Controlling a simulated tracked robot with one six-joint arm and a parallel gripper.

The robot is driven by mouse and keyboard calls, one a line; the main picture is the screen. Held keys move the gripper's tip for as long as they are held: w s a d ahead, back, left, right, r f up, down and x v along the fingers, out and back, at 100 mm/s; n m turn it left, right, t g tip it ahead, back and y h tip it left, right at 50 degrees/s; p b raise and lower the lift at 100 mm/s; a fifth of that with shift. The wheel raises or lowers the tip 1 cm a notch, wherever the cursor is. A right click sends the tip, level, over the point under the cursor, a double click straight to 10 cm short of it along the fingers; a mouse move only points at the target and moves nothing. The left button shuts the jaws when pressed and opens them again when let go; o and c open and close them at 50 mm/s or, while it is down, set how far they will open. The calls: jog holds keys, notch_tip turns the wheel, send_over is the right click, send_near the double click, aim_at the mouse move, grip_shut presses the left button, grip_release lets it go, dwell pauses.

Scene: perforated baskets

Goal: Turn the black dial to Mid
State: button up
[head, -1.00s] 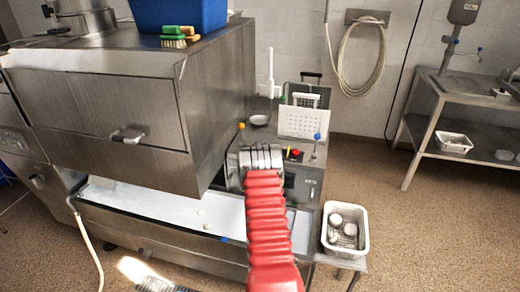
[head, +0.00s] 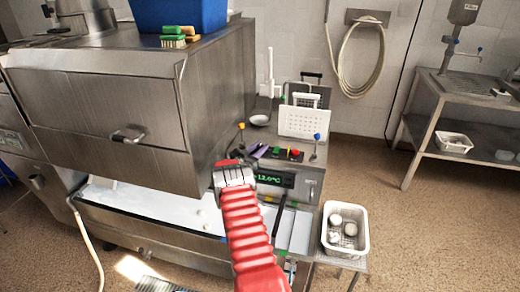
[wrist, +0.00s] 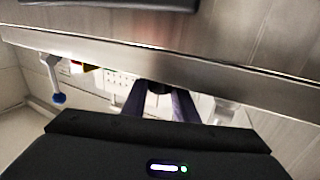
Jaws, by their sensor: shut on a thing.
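My gripper (head: 259,151) is at the control panel of the steel machine, its purple fingers pointing toward the panel top. In the wrist view the two purple fingers (wrist: 159,100) are shut on a small dark thing between them, which I take as the black dial (wrist: 157,87). The dial is mostly hidden by the fingers, and its setting and any Mid mark cannot be read. On the panel front a green display (head: 270,179) reads about -12.0°C.
A green button (head: 276,150) and red button (head: 295,153) sit just right of my gripper. A blue-knobbed lever (head: 317,137) and an orange-knobbed lever (head: 241,126) stand on either side. The large steel housing (head: 222,110) is close on the left. A white basket (head: 330,250) stands at the right.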

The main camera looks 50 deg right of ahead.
aim_at(261, 146)
jog(key=shift+s+d+r+m+g, duration=0.1)
jog(key=shift+s+d+m+g, duration=0.1)
jog(key=shift+m+g, duration=0.55)
jog(key=o, duration=0.8)
jog(key=shift+w+a+n, duration=0.1)
jog(key=shift+n, duration=0.15)
jog(key=shift+r, duration=0.45)
notch_tip(261, 146, up, 9)
jog(key=shift+f, duration=0.1)
